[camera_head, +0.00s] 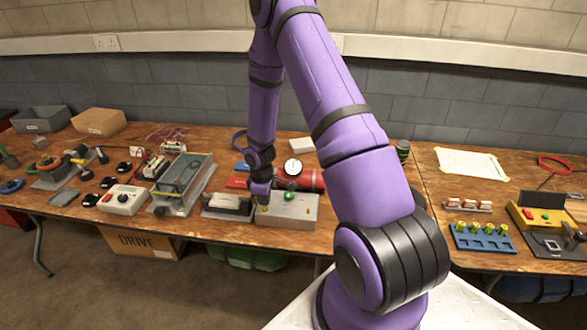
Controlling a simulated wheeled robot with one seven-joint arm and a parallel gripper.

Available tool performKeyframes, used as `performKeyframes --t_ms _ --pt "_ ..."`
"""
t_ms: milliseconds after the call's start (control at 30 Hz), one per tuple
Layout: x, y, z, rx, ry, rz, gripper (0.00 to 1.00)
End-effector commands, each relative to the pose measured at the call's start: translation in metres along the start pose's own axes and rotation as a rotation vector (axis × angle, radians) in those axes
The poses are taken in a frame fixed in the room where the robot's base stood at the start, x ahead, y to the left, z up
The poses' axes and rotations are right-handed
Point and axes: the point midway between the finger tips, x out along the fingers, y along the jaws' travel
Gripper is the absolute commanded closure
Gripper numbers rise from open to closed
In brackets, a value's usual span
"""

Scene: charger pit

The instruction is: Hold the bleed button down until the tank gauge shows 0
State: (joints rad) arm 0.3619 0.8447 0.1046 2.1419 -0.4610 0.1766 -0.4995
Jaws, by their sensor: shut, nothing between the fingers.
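A red tank (312,181) lies on the wooden bench behind a grey box. A round white gauge (293,167) stands at the tank; its reading is too small to make out. The grey box (292,213) has a green round button (291,196) on top. A small yellow spot shows at the box's left end, just below my gripper. I cannot tell which of these is the bleed button. My gripper (262,203) is shut and empty, pointing down over the left end of the box. I cannot tell whether its tips touch anything.
A black-topped device (231,203) sits close left of my gripper. A grey metal tray (184,183) and a white box with a red knob (123,199) stand farther left. A blue rack (482,237) and a yellow box (538,217) with buttons are on the right bench.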

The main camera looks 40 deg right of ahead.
Motion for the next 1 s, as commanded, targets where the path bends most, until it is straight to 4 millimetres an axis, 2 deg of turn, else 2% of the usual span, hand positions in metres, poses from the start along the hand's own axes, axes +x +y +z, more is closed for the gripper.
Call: performKeyframes --t_ms 1000 --pt "0.022 0.0 0.0 0.0 0.0 0.001 1.0"
